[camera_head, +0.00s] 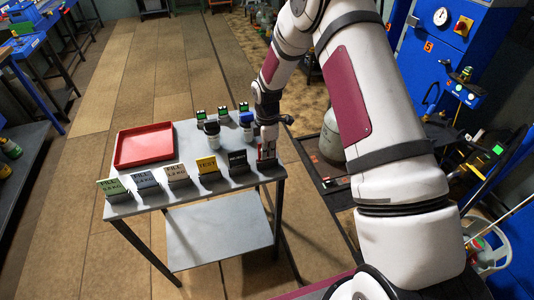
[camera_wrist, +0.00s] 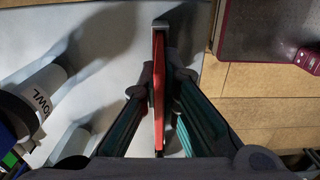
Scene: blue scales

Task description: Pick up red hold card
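The red hold card (camera_head: 266,152) stands at the right end of a row of cards along the front edge of a grey table (camera_head: 222,185). In the wrist view the card (camera_wrist: 158,85) shows edge-on as a thin red strip with a grey piece at its far end. My gripper (camera_head: 266,146) reaches down onto it from above. In the wrist view the fingers (camera_wrist: 160,85) lie close against both faces of the card, shut on it. The card appears still at its place on the table; its lower part is hidden.
Beside it stand a black card (camera_head: 238,162), a yellow card (camera_head: 208,168) and several "FILL" cards. Behind are a white jar (camera_head: 212,132), a blue-topped jar (camera_head: 246,124) and small green-lit devices (camera_head: 222,113). A red tray (camera_head: 145,146) lies at left. A grey cylinder (camera_head: 345,120) stands right.

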